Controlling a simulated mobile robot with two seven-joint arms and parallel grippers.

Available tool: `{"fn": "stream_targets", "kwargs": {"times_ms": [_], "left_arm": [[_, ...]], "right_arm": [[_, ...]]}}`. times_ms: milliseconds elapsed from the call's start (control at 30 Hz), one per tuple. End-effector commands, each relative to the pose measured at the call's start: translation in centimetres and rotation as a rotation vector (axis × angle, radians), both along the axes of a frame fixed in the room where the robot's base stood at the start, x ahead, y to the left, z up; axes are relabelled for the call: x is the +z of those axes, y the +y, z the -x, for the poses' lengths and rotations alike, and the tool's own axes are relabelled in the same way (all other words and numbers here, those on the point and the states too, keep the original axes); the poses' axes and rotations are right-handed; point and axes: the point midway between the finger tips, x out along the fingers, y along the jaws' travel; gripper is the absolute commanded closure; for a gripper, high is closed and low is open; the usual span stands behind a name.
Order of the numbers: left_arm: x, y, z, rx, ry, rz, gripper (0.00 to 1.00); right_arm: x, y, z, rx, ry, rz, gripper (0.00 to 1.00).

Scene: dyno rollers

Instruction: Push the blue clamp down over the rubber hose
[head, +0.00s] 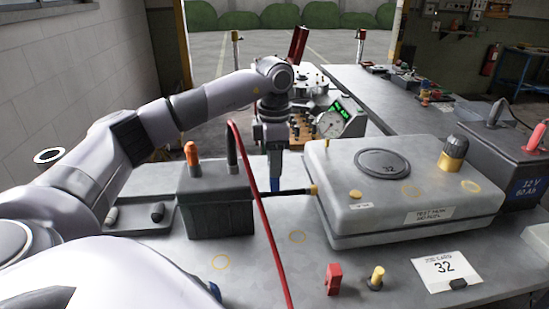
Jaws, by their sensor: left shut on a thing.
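My left gripper (273,148) reaches in from the left and points straight down behind the red cable, between the dark box and the grey tank. It is shut on the upright blue clamp (275,172). The clamp's lower end is at the short black rubber hose (298,191), which runs from near the dark box to the tank's left side and has a yellowish end. I cannot tell whether the clamp touches the hose or sits around it. My right gripper is not in view.
The grey tank (335,205) is close on the right; the dark box (218,207) with an orange-topped post is on the left. A red cable (263,215) crosses in front. A red block (333,279), yellow-topped knob (376,278) and card (447,270) lie in front.

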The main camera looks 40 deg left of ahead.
Motion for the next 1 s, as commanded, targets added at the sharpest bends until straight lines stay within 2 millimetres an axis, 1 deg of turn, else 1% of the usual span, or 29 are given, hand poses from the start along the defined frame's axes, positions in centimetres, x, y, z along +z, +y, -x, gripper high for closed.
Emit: {"fn": "stream_targets", "kwargs": {"times_ms": [100, 600, 800, 1000], "left_arm": [[-0.8, 0.0, 0.0, 0.000, 0.000, 0.000, 0.94], [-3.2, 0.0, 0.0, 0.000, 0.000, 0.000, 0.94], [-3.8, 0.0, 0.0, 0.000, 0.000, 0.000, 0.94], [-4.0, 0.0, -0.1, 0.000, -0.001, 0.001, 0.94]], "right_arm": [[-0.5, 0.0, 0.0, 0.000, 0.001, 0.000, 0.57], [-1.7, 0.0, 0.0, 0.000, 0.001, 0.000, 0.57], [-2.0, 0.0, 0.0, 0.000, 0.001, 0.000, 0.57], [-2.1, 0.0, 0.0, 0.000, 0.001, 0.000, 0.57]]}}
